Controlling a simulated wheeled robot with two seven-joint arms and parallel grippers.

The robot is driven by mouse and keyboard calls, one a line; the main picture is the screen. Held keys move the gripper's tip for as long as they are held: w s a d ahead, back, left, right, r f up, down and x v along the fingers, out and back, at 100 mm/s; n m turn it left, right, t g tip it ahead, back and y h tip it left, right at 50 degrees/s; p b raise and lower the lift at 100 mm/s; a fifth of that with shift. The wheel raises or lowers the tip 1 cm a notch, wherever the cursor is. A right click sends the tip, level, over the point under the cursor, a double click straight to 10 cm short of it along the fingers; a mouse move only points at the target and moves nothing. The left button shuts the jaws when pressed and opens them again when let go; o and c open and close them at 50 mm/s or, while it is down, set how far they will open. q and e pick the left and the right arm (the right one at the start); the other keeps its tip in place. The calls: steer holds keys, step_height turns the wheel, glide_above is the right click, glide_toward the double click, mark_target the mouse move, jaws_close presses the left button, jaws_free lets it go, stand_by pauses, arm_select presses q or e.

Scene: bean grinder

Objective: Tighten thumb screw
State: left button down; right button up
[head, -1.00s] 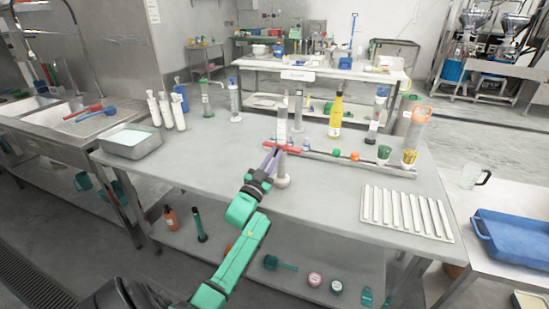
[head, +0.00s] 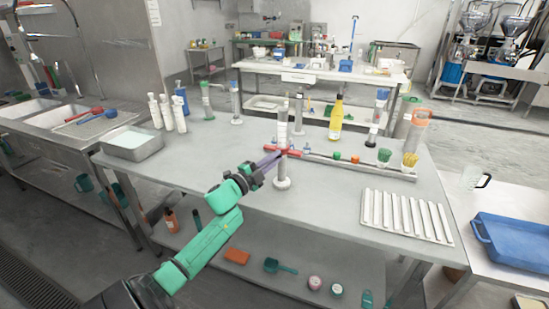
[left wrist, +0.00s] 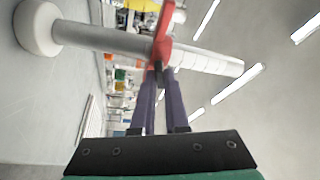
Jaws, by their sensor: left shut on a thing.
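A white graduated cylinder (head: 282,170) stands upright on a round base near the middle of the table. A red clamp (head: 291,151) sits around or against it partway up; I cannot tell which. In the left wrist view the cylinder (left wrist: 105,38) lies across the picture, with the red clamp (left wrist: 163,36) on it. My left gripper (head: 276,157) reaches the clamp from the front left. In the left wrist view its purple fingers (left wrist: 160,76) are closed on a small dark piece below the clamp, apparently the thumb screw (left wrist: 158,68). The fingers hide most of it. My right gripper is not in view.
A white ribbed rack (head: 405,216) lies at the front right, a metal tray (head: 132,143) at the left. A yellow bottle (head: 336,118) stands behind. The front middle of the table is clear.

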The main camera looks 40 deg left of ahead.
arm_select(q)
steer(key=shift+m+g+p, duration=0.65)
steer(key=shift+m+g, duration=0.15)
steer(key=shift+m, duration=1.1)
steer(key=c, duration=0.9)
jaws_free()
steer(key=s, duration=0.4)
steer(key=s+a, duration=0.1)
steer(key=s, duration=0.4)
steer(key=s+b, duration=0.1)
steer(key=s, duration=0.4)
steer(key=shift+s+a, duration=0.2)
steer(key=shift+s, duration=0.05)
